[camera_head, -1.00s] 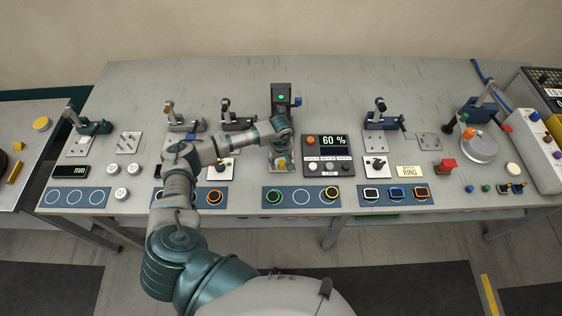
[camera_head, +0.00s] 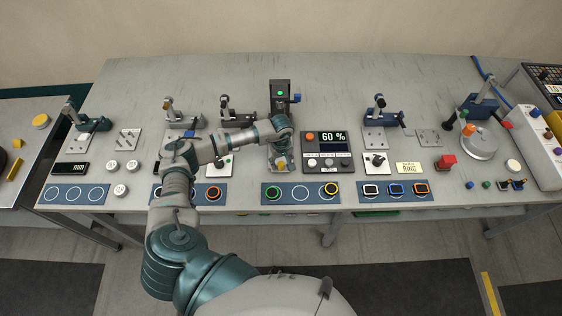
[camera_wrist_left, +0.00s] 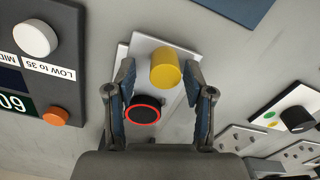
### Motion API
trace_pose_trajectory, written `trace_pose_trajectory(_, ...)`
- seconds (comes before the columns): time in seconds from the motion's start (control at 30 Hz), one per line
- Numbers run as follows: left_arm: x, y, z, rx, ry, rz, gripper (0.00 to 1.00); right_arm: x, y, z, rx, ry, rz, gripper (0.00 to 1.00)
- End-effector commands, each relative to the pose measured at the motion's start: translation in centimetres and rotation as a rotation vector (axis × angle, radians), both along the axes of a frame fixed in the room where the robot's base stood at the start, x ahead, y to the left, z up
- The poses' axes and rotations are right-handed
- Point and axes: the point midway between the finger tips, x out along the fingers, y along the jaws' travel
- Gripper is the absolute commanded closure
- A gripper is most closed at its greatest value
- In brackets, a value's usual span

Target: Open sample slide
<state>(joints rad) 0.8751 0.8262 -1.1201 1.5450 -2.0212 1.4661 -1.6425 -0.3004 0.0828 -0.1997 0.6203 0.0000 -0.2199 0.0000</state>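My left gripper (camera_head: 280,157) points down at the base of a dark upright unit (camera_head: 281,100) with a green light, left of the 60 % panel (camera_head: 328,143). In the left wrist view my left gripper (camera_wrist_left: 159,66) is open. Its fingers stand on either side of a yellow cylindrical knob (camera_wrist_left: 165,68), with the right finger close to it and a wider gap on the left. The knob sits over a pale plate (camera_wrist_left: 140,48). A black disc with a red ring (camera_wrist_left: 145,110) lies between the fingers, nearer the palm. My right gripper is not in view.
A blue strip with ring marks (camera_head: 300,194) lies in front of the unit. Other clamps stand along the bench, including a blue one (camera_head: 375,118) to the right. A red button block (camera_head: 446,163) and a round metal stand (camera_head: 479,146) are farther right.

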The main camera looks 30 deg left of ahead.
Motion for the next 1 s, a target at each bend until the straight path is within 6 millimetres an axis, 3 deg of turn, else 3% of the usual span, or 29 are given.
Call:
trace_pose_trajectory(0.27, 0.1, 0.1, 0.7, 0.000, -0.003, 0.000, 0.47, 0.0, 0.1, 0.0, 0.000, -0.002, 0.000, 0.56)
trace_pose_trajectory(0.7, 0.2, 0.1, 9.5, 0.001, -0.002, 0.001, 0.47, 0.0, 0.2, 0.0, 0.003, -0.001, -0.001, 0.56)
trace_pose_trajectory(1.0, 0.2, 0.0, 11.9, 0.001, 0.001, 0.000, 0.47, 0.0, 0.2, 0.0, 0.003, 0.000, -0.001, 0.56)
